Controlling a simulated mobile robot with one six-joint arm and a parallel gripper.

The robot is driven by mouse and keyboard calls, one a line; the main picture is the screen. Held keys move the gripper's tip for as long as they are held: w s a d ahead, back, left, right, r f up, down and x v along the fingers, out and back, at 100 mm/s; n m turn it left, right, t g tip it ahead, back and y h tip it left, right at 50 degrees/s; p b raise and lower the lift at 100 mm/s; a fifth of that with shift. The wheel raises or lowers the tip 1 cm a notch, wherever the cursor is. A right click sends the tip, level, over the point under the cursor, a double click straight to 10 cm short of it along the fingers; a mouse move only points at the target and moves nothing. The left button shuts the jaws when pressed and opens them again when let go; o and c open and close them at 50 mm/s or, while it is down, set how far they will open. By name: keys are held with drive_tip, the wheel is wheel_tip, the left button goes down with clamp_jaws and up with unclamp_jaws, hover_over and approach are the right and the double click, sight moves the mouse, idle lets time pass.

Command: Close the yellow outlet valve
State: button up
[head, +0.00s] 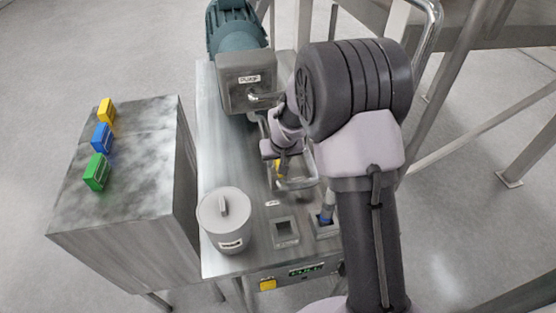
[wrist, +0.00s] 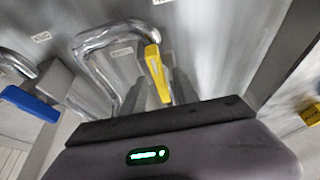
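The yellow outlet valve handle (wrist: 157,72) is a flat yellow lever beside a bent metal pipe (wrist: 88,42) in the wrist view. Its lower end lies between the two fingers of my gripper (wrist: 161,92). The fingers stand apart with gaps beside the lever, so my gripper looks open around it, and I cannot tell if either finger touches it. In the head view my gripper (head: 281,158) is over the machine top, and only a small piece of the yellow handle (head: 278,167) shows below it. The valve body is mostly hidden.
A blue valve handle (wrist: 30,103) is left in the wrist view. In the head view, a lidded grey canister (head: 225,222) stands on the machine. A pump (head: 245,80) is at the back. Yellow, blue and green blocks (head: 97,172) sit on the left cabinet (head: 125,195).

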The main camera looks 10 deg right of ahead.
clamp_jaws()
